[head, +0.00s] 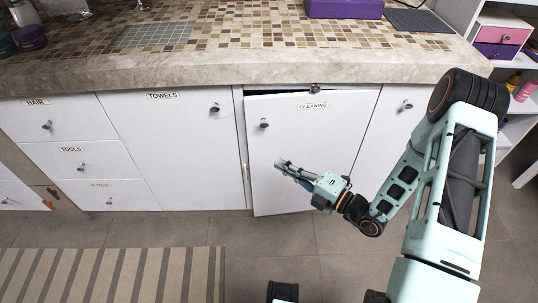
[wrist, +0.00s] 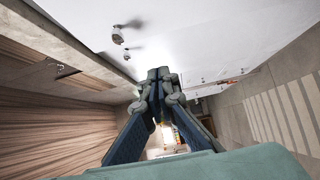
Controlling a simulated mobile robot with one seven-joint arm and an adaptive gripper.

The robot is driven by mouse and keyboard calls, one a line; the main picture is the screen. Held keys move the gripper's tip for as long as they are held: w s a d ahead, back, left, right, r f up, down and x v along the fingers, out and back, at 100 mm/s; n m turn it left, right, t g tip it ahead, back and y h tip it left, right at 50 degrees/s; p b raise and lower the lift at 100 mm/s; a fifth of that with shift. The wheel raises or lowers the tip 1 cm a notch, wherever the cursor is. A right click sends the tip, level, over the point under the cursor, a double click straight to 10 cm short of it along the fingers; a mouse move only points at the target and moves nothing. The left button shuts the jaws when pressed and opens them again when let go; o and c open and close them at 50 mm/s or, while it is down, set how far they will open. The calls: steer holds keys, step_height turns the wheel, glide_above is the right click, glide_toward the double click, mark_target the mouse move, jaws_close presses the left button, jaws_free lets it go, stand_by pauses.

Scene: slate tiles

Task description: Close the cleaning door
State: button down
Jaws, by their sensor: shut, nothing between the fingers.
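The cleaning door (head: 312,150) is a white cabinet door with a CLEANING label near its top and a round knob (head: 264,123) at its upper left. It stands slightly ajar, with a dark gap along its top and its left edge out of line with the frame. My gripper (head: 281,163) is in front of the door's lower left part, pointing left, its fingers together and empty. In the wrist view my gripper (wrist: 158,78) also shows shut, close to a white front surface. I cannot tell whether it touches the door.
The stone edge of the tiled counter (head: 230,72) overhangs the cabinets. The towels door (head: 160,150) and several drawers are to the left, all flush. Another white door (head: 385,140) is to the right, partly behind my arm. A striped rug (head: 110,275) lies on the tiled floor.

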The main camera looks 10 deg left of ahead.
mark_target(259, 133)
steer(key=shift+w+d+b+x, duration=0.2)
steer(key=shift+w+b+x, duration=0.3)
steer(key=shift+x, duration=1.55)
steer(key=shift+w+d+b+x, duration=0.3)
steer(key=shift+b+x, duration=0.35)
steer(key=shift+x, duration=1.4)
steer(key=shift+w+d+b+x, duration=0.1)
steer(key=shift+w+b+x, duration=0.4)
steer(key=shift+x, duration=1.55)
steer(key=shift+m+t+h, duration=0.5)
steer(key=shift+m+t, duration=0.1)
steer(key=shift+t, duration=0.3)
steer(key=w, duration=0.1)
steer(key=w+a, duration=0.1)
steer(key=w, duration=0.2)
steer(key=shift+a, duration=0.25)
steer(key=shift+w+r, duration=0.25)
steer(key=shift+w, duration=0.05)
steer(key=shift+s, duration=0.15)
